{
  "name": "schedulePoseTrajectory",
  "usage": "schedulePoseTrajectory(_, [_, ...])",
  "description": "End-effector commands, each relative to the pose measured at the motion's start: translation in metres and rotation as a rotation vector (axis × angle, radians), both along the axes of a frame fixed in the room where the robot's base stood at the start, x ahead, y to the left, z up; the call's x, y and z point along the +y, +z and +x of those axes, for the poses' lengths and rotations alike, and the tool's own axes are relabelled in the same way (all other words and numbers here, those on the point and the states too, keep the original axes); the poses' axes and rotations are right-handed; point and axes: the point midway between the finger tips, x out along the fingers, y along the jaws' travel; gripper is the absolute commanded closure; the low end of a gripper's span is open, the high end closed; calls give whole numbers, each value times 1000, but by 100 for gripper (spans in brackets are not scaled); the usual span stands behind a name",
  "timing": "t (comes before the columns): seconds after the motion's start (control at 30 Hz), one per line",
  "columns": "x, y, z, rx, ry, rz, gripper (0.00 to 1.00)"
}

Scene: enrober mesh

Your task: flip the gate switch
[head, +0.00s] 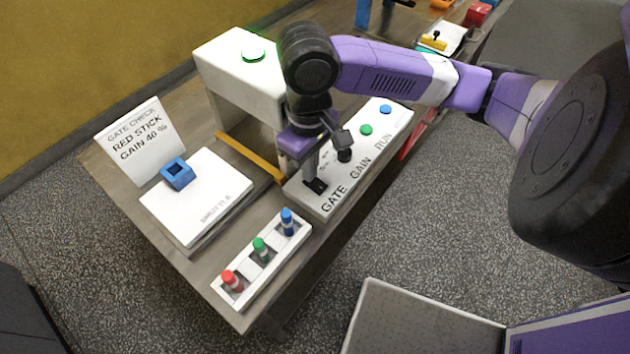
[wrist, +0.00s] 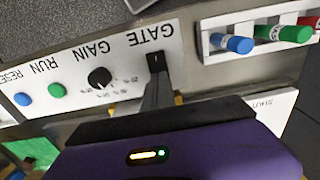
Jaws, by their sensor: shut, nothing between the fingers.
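The white control panel (head: 318,203) carries the labels GATE, GAIN and RUN. The black gate switch (head: 315,186) sits at its near end, above the word GATE. In the wrist view the gate switch (wrist: 154,62) shows upside down at the panel's right end. My gripper (head: 311,175) is shut and empty, pointing down at the switch. In the wrist view the fingertips of my gripper (wrist: 158,74) are right at the switch and cover part of it; I cannot tell whether they touch. Which way the switch is set is unclear.
The black gain knob (wrist: 99,77), green run button (wrist: 57,90) and blue reset button (wrist: 22,99) share the panel. A yellow bar (head: 249,157) lies beside the white housing (head: 222,80). A rack (head: 248,287) with red, green and blue sticks stands in front.

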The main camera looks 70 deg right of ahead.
Motion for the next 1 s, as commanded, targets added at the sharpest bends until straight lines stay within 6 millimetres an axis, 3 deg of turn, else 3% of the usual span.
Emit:
schedulePoseTrajectory(0.77, [0, -11, 0, 1, 0, 0, 100])
schedulePoseTrajectory(1.0, [0, -3, 0, 1, 0, 0, 100])
